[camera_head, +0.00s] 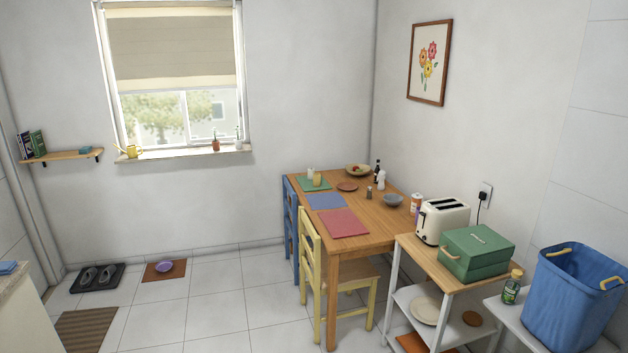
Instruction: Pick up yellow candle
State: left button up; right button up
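A small pale yellow cylinder (317,180), which looks like the yellow candle, stands on the green placemat (305,185) at the far left end of the wooden table (372,237). A whitish cylinder (310,173) stands just behind it to the left. Both are small at this distance, so fine detail cannot be told. Neither of my grippers is in view.
A blue chair (288,212) and a yellow chair (308,262) stand at the table's left side. A cart with a toaster (443,221) and green box (477,252) stands at the near right. Tiled floor (215,305) left of the table is mostly clear.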

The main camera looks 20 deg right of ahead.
aim_at(317, 175)
jog(key=i+z, duration=0.1)
jog(key=i, duration=2.6)
jog(key=i+z, duration=0.15)
jog(key=i, duration=1.2)
